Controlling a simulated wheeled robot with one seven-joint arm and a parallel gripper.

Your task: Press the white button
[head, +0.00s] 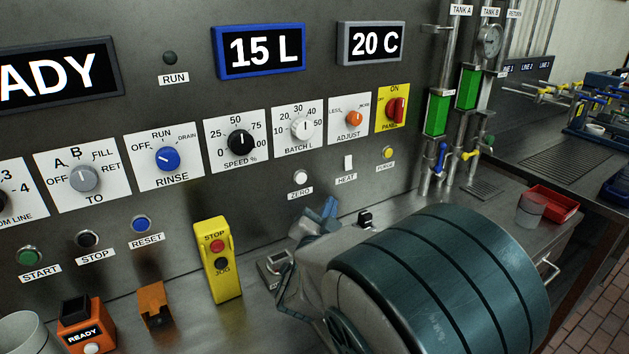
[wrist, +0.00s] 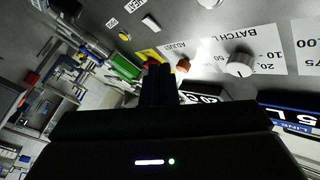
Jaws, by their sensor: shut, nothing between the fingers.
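The white button, labelled ZERO (head: 300,177), is a small round button on the grey panel, below the BATCH L knob and left of the HEAT switch. In the wrist view, which is turned over, a round white button (wrist: 208,3) is cut by the top edge, right of the HEAT switch. My gripper (wrist: 159,70) shows in the wrist view with its dark fingers together and nothing between them. It points towards the panel, apart from the button. In the head view my arm stands in front of the panel's lower right, and my fingertips cannot be made out.
The HEAT switch (head: 348,162) and yellow PURGE button (head: 388,152) are right of ZERO. The BATCH L knob (head: 302,127) is above. A yellow STOP/JOG box (head: 218,262) stands at lower left. An orange READY box (head: 86,325) also carries a whitish button. A red tray (head: 555,204) lies right.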

